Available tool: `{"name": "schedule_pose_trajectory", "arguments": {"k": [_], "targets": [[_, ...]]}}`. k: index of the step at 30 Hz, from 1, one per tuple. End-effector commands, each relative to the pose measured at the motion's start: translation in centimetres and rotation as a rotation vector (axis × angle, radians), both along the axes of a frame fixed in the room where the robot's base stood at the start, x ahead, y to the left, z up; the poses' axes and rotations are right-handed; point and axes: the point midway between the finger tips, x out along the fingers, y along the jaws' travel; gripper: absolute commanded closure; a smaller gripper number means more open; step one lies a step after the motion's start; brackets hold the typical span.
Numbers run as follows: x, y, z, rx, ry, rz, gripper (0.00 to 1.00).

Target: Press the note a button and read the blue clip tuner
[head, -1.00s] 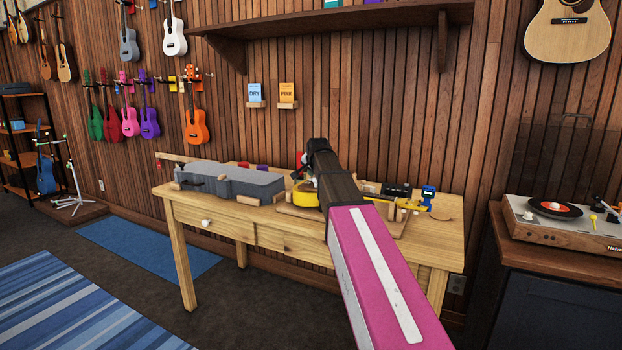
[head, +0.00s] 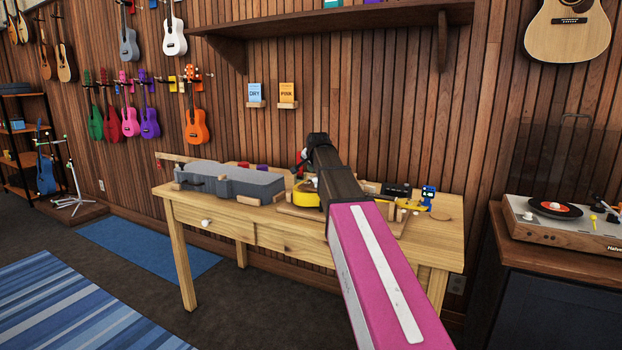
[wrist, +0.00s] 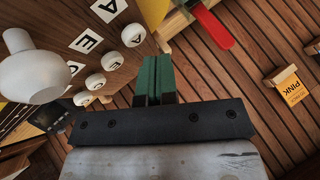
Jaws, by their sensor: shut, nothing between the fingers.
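In the wrist view, several round white buttons run in a slanting row on a wooden board, beside white letter cards. The A card (wrist: 108,9) is at the top of the row, and the button beside it (wrist: 133,34) is the A button. My gripper (wrist: 154,60) has green fingers that are shut and empty; their tips show just below and right of the A button, and I cannot tell whether they touch anything. In the head view, my arm hides the fingers and the buttons. The blue clip tuner (head: 428,194) stands at the workbench's right; its reading is too small to tell.
The wooden workbench (head: 290,240) holds a grey case (head: 228,181) at left and a yellow ukulele (head: 306,194), partly hidden by my arm. A large white knob (wrist: 32,72) and a red-ended piece (wrist: 213,28) show in the wrist view. A record player (head: 565,222) stands at right.

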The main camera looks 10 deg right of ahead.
Motion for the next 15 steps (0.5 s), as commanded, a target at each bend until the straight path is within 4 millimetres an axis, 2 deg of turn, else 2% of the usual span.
{"name": "schedule_pose_trajectory", "arguments": {"k": [5,15], "targets": [[0.0,0.0,0.8,0.0,0.0,0.0,1.0],[0.1,0.0,3.8,0.0,0.0,0.0,1.0]]}}
